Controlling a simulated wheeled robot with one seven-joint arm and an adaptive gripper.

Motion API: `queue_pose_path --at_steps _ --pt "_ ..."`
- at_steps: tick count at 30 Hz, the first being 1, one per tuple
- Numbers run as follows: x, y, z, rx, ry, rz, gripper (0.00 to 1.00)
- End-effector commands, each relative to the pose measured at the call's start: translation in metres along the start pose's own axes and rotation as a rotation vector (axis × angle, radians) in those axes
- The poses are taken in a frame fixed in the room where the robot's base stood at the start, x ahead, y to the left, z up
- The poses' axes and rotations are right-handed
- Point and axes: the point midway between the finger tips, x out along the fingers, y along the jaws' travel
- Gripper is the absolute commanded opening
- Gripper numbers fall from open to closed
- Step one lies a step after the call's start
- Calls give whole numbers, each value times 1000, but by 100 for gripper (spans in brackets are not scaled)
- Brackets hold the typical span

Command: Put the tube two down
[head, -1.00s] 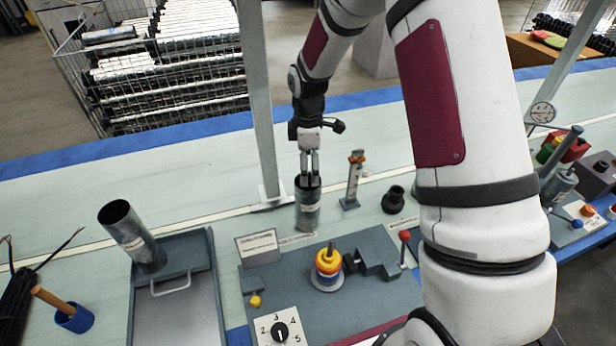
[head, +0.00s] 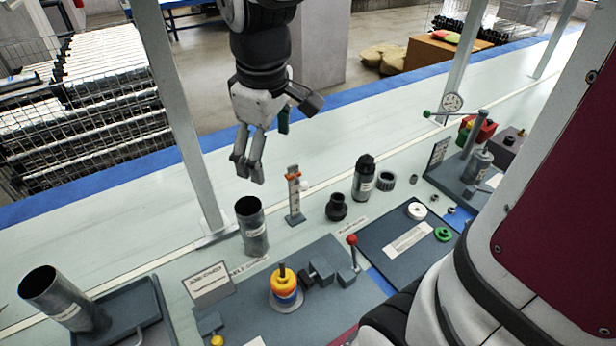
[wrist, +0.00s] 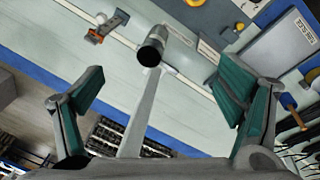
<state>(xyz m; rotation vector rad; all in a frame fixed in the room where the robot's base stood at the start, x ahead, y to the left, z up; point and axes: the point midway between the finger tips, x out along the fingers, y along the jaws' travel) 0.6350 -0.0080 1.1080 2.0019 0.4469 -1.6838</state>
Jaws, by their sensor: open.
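A metal tube (head: 252,228) stands upright on the light bench, behind the small label stand, with its dark open mouth upward. It also shows in the wrist view (wrist: 153,48), between and beyond the fingers. A second metal tube (head: 62,302) leans at the left, its foot in a grey tray (head: 150,290). Which of them is tube two I cannot tell, as the labels are too small to read. My gripper (head: 248,172) is open and empty, above the standing tube and apart from it. The wrist view shows its two green-padded fingers (wrist: 160,105) spread wide.
A gauge post (head: 294,196) with orange marks and a black fitting (head: 337,207) stand close right of the standing tube. In front are a stacked ring peg (head: 285,285) and a red-knobbed lever (head: 352,241). A frame post (head: 180,120) rises behind. The bench's far strip is clear.

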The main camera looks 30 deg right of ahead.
Motion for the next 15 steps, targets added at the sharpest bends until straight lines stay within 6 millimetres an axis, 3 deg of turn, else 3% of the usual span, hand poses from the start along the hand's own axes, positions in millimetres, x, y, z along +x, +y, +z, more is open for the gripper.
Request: queue_pose_path --at_steps 1,6,15 --pt "-14 -8 13 55 19 11 87" --pt "-46 -37 58 263 75 23 87" --pt "-63 -79 117 541 155 3 87"
